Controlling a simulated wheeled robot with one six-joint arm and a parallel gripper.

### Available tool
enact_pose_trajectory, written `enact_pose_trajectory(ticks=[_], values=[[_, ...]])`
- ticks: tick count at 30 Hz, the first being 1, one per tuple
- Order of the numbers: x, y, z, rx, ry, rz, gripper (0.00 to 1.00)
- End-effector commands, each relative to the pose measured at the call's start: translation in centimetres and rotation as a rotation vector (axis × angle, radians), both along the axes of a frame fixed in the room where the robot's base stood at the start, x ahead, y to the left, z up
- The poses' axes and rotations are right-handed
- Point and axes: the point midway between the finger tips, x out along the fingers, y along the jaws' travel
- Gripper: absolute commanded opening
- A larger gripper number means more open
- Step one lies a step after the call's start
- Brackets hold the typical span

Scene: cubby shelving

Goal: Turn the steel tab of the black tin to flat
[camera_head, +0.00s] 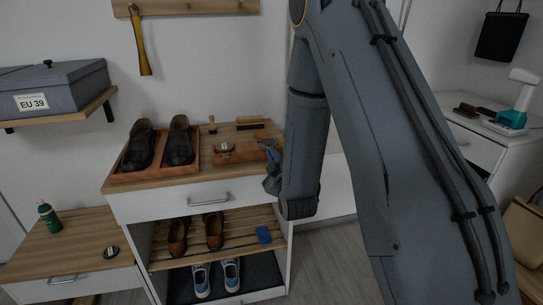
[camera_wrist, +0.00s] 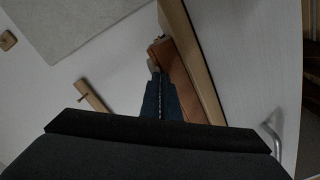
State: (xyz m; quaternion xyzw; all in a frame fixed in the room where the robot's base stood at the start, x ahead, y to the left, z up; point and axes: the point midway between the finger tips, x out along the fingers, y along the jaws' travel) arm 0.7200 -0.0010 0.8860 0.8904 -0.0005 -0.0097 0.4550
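A small round black tin (camera_head: 111,251) with a pale patch on top sits on the low wooden bench at the left. Its steel tab is too small to make out. My gripper (camera_head: 270,158) is at the right end of the cabinet top, beside the reddish-brown tray (camera_head: 240,154), well away from that tin. In the wrist view my gripper's dark blue fingers (camera_wrist: 157,82) lie together beside the brown tray (camera_wrist: 178,78). A small pale piece shows at their tips; I cannot tell what it is. The black tin is not identifiable in the wrist view.
Black shoes in a tray (camera_head: 155,176) and a brush (camera_head: 250,120) stand on the cabinet top. A green bottle (camera_head: 49,217) stands near the tin on the bench (camera_head: 65,250). A grey box (camera_head: 62,88) is on the wall shelf.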

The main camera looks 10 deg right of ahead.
Motion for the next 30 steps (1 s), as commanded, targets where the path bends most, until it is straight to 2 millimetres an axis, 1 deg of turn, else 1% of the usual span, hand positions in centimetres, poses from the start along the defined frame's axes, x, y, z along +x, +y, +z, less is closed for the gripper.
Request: enact_pose_trajectory(ticks=[6, 15, 22, 30], values=[[0.03, -0.02, 0.05, -0.203, 0.011, 0.01, 0.0], [0.02, -0.02, 0.05, -0.445, 0.025, 0.022, 0.0], [0.02, -0.03, 0.1, -0.569, 0.031, 0.028, 0.0], [0.01, -0.02, 0.12, -0.635, 0.035, 0.031, 0.0]])
